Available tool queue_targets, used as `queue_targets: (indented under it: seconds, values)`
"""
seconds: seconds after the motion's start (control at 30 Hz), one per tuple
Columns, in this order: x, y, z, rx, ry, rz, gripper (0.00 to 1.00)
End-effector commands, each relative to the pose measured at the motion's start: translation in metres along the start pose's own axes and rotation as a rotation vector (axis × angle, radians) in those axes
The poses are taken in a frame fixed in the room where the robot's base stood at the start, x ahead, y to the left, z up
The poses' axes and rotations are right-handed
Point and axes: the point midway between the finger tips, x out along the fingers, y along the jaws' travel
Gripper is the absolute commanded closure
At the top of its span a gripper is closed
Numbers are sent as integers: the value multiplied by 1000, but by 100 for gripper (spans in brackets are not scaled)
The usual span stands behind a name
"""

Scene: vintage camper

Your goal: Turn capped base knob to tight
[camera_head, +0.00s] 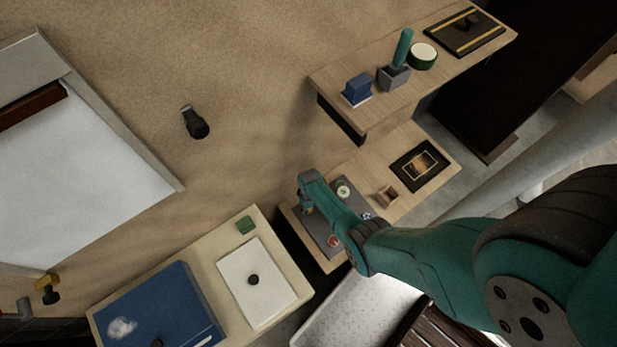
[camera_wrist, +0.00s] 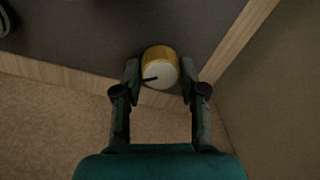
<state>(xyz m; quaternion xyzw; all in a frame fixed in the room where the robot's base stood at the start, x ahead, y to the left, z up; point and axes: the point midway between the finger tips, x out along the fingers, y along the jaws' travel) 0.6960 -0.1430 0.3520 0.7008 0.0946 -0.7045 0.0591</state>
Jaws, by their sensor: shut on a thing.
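The capped knob (camera_wrist: 159,56) is a short yellow cylinder with a white top and a dark pointer line that points left in the wrist view. It stands on a grey panel (camera_wrist: 90,38) near the panel's edge. My gripper (camera_wrist: 160,73) has one finger on each side of the knob and is shut on it. In the head view my gripper (camera_head: 306,207) is at the left end of the grey panel (camera_head: 322,226), and the knob is hidden there behind it. The words for tight or loose are not readable in either view.
The panel also carries a red round control (camera_head: 333,241) and a green-and-white one (camera_head: 343,190). A shelf (camera_head: 440,75) with several objects overhangs behind.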

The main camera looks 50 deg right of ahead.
Motion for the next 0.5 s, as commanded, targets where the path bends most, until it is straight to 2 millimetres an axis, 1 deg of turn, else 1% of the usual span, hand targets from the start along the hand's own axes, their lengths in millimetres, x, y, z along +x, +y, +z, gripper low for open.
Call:
queue_targets:
  seconds: [0.27, 0.5]
  values:
    - [0, 0, 1, 94, 4, 1, 94]
    - [0, 0, 1, 282, 13, 1, 94]
